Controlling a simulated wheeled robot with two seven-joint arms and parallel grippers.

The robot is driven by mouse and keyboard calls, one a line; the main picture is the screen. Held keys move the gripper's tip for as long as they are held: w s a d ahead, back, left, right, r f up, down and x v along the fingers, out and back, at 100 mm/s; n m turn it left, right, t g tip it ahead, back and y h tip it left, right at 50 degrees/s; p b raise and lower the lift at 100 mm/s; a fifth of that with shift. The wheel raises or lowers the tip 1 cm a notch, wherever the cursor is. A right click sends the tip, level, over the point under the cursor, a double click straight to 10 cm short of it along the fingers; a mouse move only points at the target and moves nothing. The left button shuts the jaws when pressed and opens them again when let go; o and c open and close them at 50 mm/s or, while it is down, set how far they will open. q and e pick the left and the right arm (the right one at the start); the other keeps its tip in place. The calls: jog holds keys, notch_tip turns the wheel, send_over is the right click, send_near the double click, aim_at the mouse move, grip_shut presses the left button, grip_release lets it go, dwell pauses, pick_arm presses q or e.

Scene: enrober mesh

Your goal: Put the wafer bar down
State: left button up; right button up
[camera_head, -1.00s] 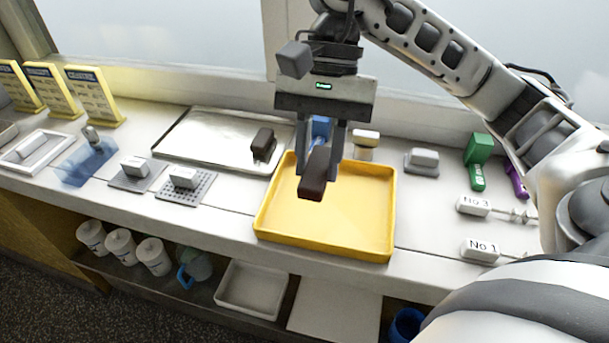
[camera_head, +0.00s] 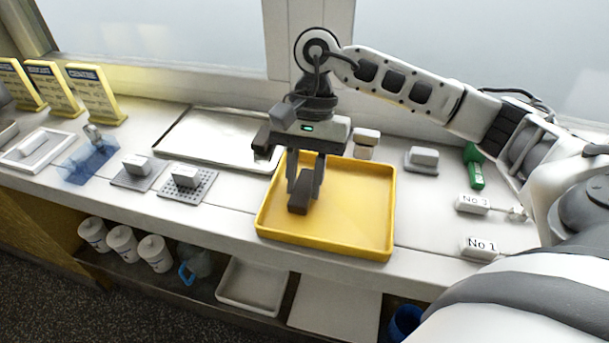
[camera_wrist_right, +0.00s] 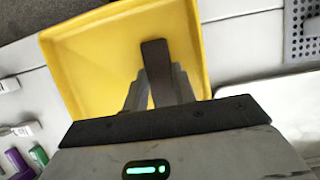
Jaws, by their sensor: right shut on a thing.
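The wafer bar (camera_head: 299,204) is dark brown and lies between the fingers of my right gripper (camera_head: 305,187), which is shut on it. Both are over the left half of the yellow tray (camera_head: 360,225), with the bar low over its floor; I cannot tell whether it touches. In the right wrist view the bar (camera_wrist_right: 157,72) sticks out past the fingertips (camera_wrist_right: 158,92), over the yellow tray's floor (camera_wrist_right: 100,70). My left gripper is not in view.
The yellow tray's right half is clear.

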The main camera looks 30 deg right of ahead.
jog(key=shift+f, duration=0.2)
jog(key=o, duration=0.8)
jog(key=shift+c, duration=0.2)
jog(key=shift+r, duration=0.15)
jog(key=shift+r, duration=0.2)
jog(key=shift+w+d+r, duration=0.15)
jog(key=shift+r, duration=0.2)
jog(key=v, duration=1.1)
jog(key=shift+p, duration=0.3)
